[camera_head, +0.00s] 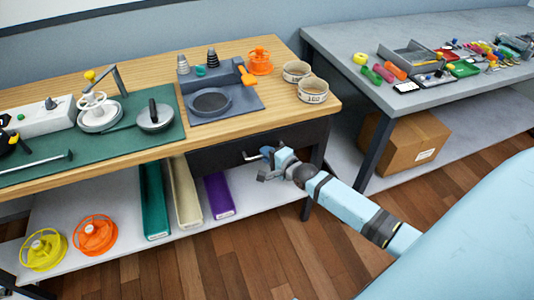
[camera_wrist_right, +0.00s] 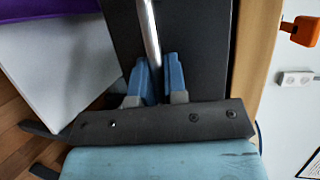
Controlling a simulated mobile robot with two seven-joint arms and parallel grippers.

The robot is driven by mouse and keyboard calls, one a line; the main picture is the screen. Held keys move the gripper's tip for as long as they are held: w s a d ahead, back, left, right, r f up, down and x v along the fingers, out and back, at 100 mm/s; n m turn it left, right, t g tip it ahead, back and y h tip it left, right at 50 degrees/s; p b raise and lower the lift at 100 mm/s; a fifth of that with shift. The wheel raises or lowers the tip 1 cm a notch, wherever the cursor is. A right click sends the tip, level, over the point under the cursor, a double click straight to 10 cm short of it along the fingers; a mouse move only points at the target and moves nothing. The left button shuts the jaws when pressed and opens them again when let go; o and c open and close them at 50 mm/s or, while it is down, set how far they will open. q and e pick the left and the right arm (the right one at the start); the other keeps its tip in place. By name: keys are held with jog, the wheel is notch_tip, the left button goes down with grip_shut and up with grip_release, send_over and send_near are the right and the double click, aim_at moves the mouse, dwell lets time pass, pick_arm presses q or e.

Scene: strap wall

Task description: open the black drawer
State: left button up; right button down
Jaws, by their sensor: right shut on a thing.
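The black drawer (camera_head: 226,153) sits under the wooden tabletop at its right end. Its front looks flush or nearly flush with the frame; I cannot tell exactly. My right gripper (camera_head: 265,152) is at the drawer front, shut on the drawer's metal bar handle (camera_head: 247,156). In the right wrist view the silver handle (camera_wrist_right: 150,35) runs down between the two blue fingers (camera_wrist_right: 156,80), with the dark drawer front (camera_wrist_right: 192,60) behind it. The left gripper is not in view.
Below, the white shelf (camera_head: 130,195) holds colored boxes and reels. A cardboard box (camera_head: 415,143) stands under the grey table (camera_head: 390,100) at right. Wooden floor is open in front.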

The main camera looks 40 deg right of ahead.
pick_arm(q)
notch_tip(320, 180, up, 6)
jog(key=p, duration=1)
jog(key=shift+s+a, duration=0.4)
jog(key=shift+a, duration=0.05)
pick_arm(e)
jog(key=s+a, duration=0.2)
jog(key=s, duration=0.9)
jog(key=s+a, duration=0.3)
jog(key=s, duration=0.9)
jog(key=shift+s+a, duration=0.3)
jog(key=c, duration=1.5)
grip_release()
jog(key=shift+o, duration=0.2)
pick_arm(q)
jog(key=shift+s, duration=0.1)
